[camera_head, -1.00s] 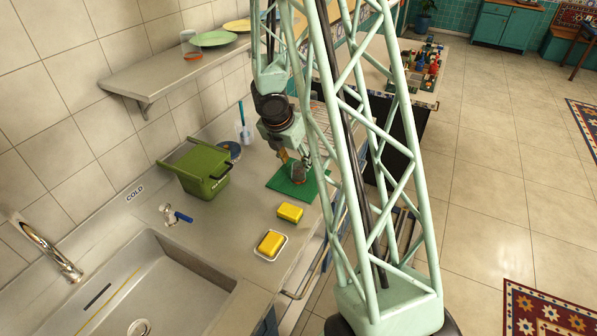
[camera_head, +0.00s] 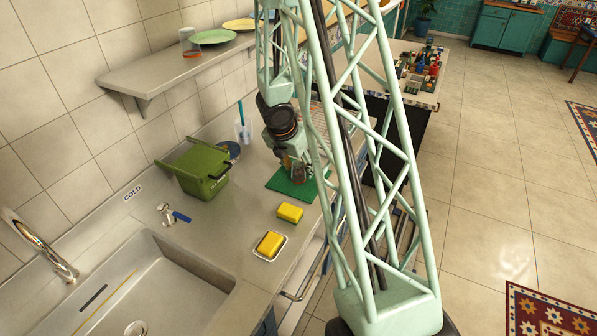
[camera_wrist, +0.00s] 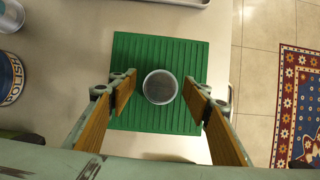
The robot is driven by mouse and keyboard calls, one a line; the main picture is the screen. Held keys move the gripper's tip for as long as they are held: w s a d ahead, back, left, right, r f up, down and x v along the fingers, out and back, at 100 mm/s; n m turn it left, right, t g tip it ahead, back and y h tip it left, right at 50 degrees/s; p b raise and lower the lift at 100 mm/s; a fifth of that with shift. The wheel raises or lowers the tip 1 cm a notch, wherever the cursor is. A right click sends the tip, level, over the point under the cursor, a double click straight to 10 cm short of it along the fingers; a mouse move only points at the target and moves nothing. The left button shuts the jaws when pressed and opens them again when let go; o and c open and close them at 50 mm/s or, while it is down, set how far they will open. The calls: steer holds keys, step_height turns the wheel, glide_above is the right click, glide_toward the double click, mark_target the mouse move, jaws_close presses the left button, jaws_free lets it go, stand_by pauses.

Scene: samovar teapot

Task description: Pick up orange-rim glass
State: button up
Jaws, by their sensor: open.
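A green bin (camera_head: 200,170) stands left of the mat, with a blue-and-white tin (camera_head: 231,150) behind it. Two yellow sponges (camera_head: 290,212) (camera_head: 270,243) lie nearer the sink (camera_head: 150,285). A shelf (camera_head: 175,75) on the wall holds plates. The counter's edge is right of the mat.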

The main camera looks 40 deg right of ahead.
mark_target(301, 166)
steer(key=shift+c, duration=0.5)
steer(key=c, duration=0.9)
steer(key=shift+r, duration=0.1)
steer(key=shift+r+p, duration=0.95)
steer(key=shift+r, duration=0.75)
steer(key=shift+s+a+b, duration=0.5)
steer(key=shift+s+b, duration=0.05)
steer(key=shift+s, duration=0.3)
steer(key=s+a+b, duration=0.1)
steer(key=s+a, duration=0.1)
steer(key=s, duration=0.2)
steer(key=s+a+r+b, duration=0.1)
steer(key=s+a+b, duration=0.1)
steer(key=s, duration=0.2)
steer(key=s+a+b, duration=0.2)
steer(key=s+a, duration=0.1)
steer(key=s, duration=0.1)
steer(key=shift+s+r, duration=0.1)
steer(key=shift+r, duration=0.1)
steer(key=shift+d, duration=0.15)
